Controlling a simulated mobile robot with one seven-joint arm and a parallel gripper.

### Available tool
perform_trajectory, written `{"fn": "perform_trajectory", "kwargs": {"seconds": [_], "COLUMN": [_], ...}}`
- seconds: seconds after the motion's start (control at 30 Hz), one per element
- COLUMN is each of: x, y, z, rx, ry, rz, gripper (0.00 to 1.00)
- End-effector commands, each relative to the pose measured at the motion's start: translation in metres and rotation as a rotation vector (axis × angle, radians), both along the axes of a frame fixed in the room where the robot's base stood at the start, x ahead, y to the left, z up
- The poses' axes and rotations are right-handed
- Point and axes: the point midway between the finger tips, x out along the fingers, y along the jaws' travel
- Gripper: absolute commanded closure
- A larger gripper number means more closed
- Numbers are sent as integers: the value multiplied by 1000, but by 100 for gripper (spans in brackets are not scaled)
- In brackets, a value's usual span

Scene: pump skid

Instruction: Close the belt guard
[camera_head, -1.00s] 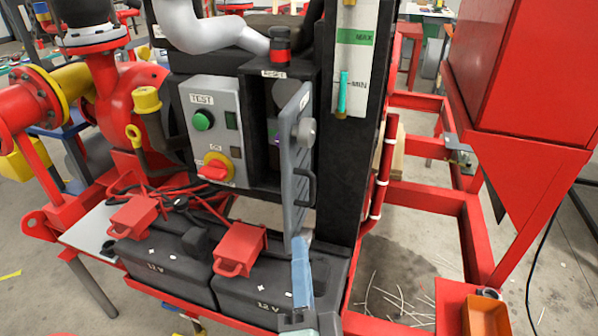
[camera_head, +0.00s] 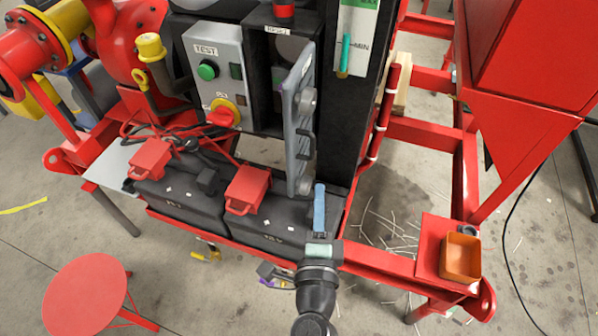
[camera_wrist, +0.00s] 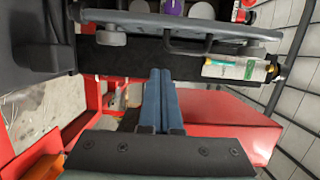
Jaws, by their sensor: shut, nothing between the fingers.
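The belt guard appears to be the grey hinged door (camera_head: 297,130), standing open and seen nearly edge-on beside the black housing (camera_head: 265,85). It has a dark bar handle and round grey knobs. In the wrist view the door (camera_wrist: 165,22) crosses the top, with its handle towards me. My gripper (camera_head: 320,187) is shut and empty, its blue fingers just right of the door's lower end. In the wrist view the fingers (camera_wrist: 161,73) point at the area below the door. They appear apart from it; exact depth is hard to tell.
Two black batteries (camera_head: 180,200) with red terminal covers (camera_head: 247,188) lie below the door. A grey test panel (camera_head: 215,75) is to its left. A black column with a level gauge (camera_head: 353,40) stands right. An orange bin (camera_head: 461,258) and a red stool (camera_head: 85,295) are nearer.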

Motion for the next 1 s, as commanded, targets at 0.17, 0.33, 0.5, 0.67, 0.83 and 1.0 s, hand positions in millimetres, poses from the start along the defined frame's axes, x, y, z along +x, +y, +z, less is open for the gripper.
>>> {"fn": "perform_trajectory", "kwargs": {"seconds": [0.17,0.33,0.5,0.67,0.83,1.0], "x": [32,41,45,45,45,45], "y": [0,22,35,38,38,38], "z": [2,2,1,0,0,1], "rx": [0,0,0,0,0,0], "ry": [-2,1,0,0,0,0], "rz": [2,5,3,1,1,-4], "gripper": [100,100,100,100,100,100]}}
